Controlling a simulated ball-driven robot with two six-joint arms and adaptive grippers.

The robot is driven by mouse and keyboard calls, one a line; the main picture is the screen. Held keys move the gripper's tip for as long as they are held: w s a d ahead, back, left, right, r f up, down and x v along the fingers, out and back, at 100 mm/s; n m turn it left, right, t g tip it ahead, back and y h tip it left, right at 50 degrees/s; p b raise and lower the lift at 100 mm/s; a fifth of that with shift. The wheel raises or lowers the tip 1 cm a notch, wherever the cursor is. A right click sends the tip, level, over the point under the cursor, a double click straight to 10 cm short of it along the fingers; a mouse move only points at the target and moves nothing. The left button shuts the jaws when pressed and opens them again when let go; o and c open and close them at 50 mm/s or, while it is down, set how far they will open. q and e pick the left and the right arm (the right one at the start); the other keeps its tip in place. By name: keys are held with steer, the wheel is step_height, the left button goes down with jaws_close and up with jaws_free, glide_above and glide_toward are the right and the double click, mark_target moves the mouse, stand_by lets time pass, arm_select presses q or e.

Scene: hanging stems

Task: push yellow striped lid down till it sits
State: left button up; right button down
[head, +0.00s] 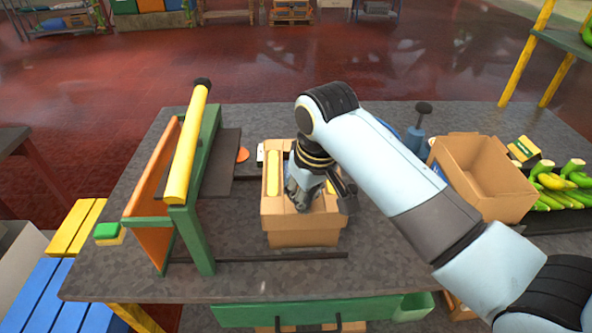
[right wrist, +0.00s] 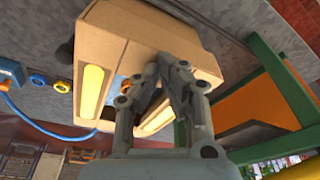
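The lid with yellow stripes (head: 273,178) lies on top of the cardboard box (head: 304,238) in the middle of the bench. In the right wrist view a yellow stripe (right wrist: 92,88) runs along the lid on each side of my fingers. My right gripper (head: 325,203) is over the lid and hides much of its middle and right side. In the right wrist view its fingers (right wrist: 165,66) come together with nothing seen between them. I cannot tell whether they touch the lid or whether it sits fully down. My left gripper is not in view.
A green and orange frame with a yellow bar (head: 188,145) stands left of the box. A blue-handled tool (head: 418,132) stands behind my right arm. The bench's front left is mostly clear.

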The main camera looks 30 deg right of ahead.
steer(key=shift+s+f, duration=0.1)
stand_by(0.5)
steer(key=shift+w+v, duration=0.2)
steer(key=shift+v, duration=0.8)
steer(key=w+v, duration=0.1)
steer(key=v, duration=0.6)
steer(key=shift+w, duration=0.35)
